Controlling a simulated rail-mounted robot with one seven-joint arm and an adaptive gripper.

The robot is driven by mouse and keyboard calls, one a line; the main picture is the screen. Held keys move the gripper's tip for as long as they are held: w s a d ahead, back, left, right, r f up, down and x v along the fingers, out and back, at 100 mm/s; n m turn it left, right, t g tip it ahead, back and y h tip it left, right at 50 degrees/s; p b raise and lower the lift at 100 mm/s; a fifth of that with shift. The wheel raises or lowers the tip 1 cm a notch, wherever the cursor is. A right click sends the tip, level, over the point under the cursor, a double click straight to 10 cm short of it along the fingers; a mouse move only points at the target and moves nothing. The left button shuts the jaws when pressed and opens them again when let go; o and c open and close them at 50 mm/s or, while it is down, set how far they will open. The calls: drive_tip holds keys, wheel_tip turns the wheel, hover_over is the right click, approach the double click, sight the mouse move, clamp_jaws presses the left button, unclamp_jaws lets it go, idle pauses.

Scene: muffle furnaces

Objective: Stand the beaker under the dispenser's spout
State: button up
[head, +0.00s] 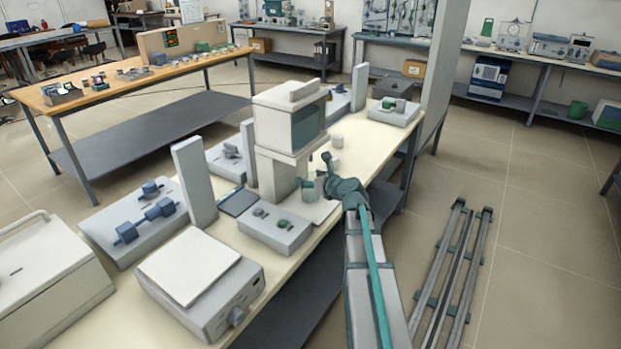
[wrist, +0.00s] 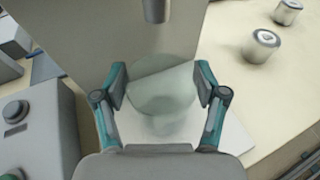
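The clear glass beaker (head: 308,190) is upright at the front of the dispenser (head: 290,125), over its pale base plate (head: 322,212). In the wrist view the beaker (wrist: 162,95) fills the gap between the fingers of my gripper (wrist: 162,84), with a pad against each side. My gripper also shows beside the beaker in the head view (head: 322,182). The grey spout (wrist: 155,10) hangs at the top of the wrist view, beyond the beaker's rim. I cannot tell whether the beaker's bottom touches the plate.
A grey device with knobs (head: 275,228) stands in front of the dispenser and shows at left in the wrist view (wrist: 30,130). Two small lidded containers (wrist: 262,46) stand to the right on the bench. A flat-topped balance-like box (head: 195,275) is nearer.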

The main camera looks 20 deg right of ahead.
drive_tip(key=shift+o, duration=1.4)
drive_tip(key=shift+r, duration=0.2)
drive_tip(key=v, duration=1.2)
drive_tip(key=shift+d, duration=0.1)
